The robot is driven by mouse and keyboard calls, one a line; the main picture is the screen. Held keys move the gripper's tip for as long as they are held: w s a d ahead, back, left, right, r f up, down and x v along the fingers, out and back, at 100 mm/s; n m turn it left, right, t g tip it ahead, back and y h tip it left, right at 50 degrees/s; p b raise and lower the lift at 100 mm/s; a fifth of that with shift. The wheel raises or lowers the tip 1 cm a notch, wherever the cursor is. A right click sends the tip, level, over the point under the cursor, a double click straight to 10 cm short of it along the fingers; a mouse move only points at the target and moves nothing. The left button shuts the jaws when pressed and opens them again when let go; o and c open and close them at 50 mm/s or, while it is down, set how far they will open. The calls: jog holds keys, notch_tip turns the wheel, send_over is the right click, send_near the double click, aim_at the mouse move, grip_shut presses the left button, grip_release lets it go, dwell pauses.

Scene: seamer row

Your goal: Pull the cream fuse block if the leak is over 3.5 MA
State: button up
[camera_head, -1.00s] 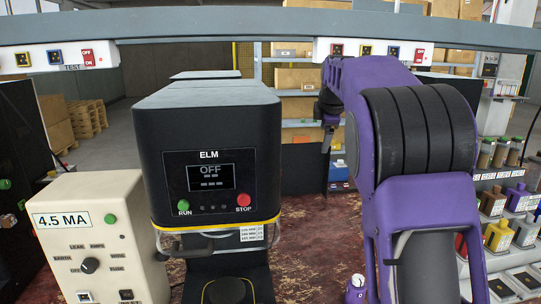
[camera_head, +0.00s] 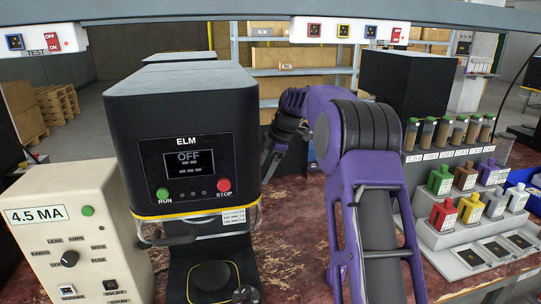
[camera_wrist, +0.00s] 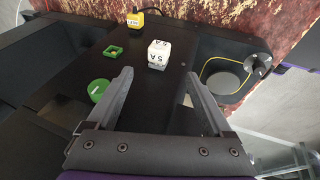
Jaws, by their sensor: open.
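A beige tester (camera_head: 75,240) at the left of the head view has a "4.5 MA" label (camera_head: 36,214) and a dial (camera_head: 69,259) with LEAK among its settings. In the wrist view a whitish cube (camera_wrist: 158,54) marked "5 A" sits on a dark surface; I cannot tell for sure that it is the cream fuse block. My gripper (camera_wrist: 160,76) is open and empty, with the cube beyond its fingertips and apart from them. In the head view my gripper's end is partly behind the black ELM machine (camera_head: 185,110), whose screen reads OFF.
The wrist view shows a green frame (camera_wrist: 113,51), a green disc (camera_wrist: 98,90) and a yellow block (camera_wrist: 135,20) near the cube. Red-brown bench (camera_head: 300,240) is bare in the middle.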

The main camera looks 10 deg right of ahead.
jog(key=x, duration=0.8)
jog(key=shift+w+a+f, duration=0.1)
jog(key=shift+f, duration=0.25)
grip_shut()
jog(key=shift+d+f, duration=0.1)
jog(key=shift+d, duration=0.25)
jog(key=shift+d, duration=0.7)
jog(key=shift+d, duration=0.55)
jog(key=shift+d, duration=0.5)
jog(key=shift+d, duration=0.25)
